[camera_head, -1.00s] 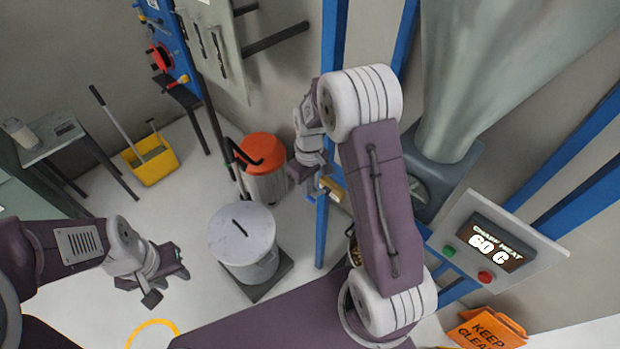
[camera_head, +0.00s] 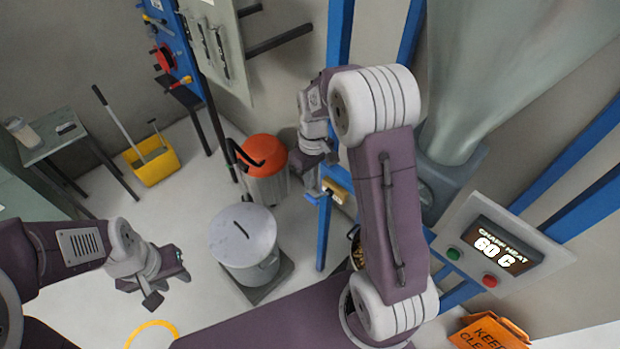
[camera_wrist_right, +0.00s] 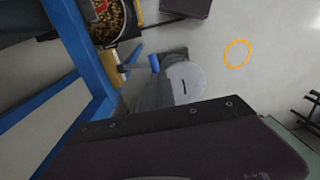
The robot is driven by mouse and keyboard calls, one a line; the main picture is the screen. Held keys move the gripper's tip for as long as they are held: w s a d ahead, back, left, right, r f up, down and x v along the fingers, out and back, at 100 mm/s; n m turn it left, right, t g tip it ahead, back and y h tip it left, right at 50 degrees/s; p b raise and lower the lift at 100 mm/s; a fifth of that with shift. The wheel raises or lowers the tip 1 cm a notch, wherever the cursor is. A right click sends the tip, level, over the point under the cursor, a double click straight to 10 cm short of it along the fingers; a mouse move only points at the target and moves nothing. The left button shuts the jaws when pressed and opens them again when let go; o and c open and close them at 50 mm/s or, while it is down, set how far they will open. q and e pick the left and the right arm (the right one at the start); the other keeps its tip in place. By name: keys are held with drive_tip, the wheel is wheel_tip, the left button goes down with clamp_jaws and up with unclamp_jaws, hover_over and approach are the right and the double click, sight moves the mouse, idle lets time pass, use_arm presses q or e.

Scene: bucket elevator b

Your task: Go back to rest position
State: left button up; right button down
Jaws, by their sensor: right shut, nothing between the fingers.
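My right arm reaches up through the middle of the head view. Its gripper (camera_head: 316,180) hangs at the far end, left of the arm's white joint and above the blue post with the yellow block. It holds nothing; its fingertips are partly hidden. In the right wrist view the dark gripper body (camera_wrist_right: 180,140) fills the bottom. My left gripper (camera_head: 168,284) is at the lower left of the head view, over bare floor left of the grey lidded bin. I see nothing in it, but its finger gap is unclear.
Near the right arm are a blue post with a yellow block (camera_head: 337,191), a grey chute (camera_head: 470,90) and a control panel (camera_head: 500,246) reading 60 C. The grey lidded bin (camera_head: 244,240) and orange-topped bin (camera_head: 264,155) stand left.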

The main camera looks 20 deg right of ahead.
drive_tip(key=s+a+f+m+b, duration=0.1)
drive_tip(key=s+f+m+b, duration=0.1)
drive_tip(key=s+f+b, duration=0.2)
drive_tip(key=s+a+f+m+t+b, duration=0.1)
drive_tip(key=s+f+m+b, duration=0.2)
drive_tip(key=s, duration=0.7)
wheel_tip(320, 180, down, 2)
drive_tip(key=b, duration=0.3)
drive_tip(key=shift+a, duration=0.4)
drive_tip(key=shift+s, duration=0.15)
drive_tip(key=shift+f, duration=0.1)
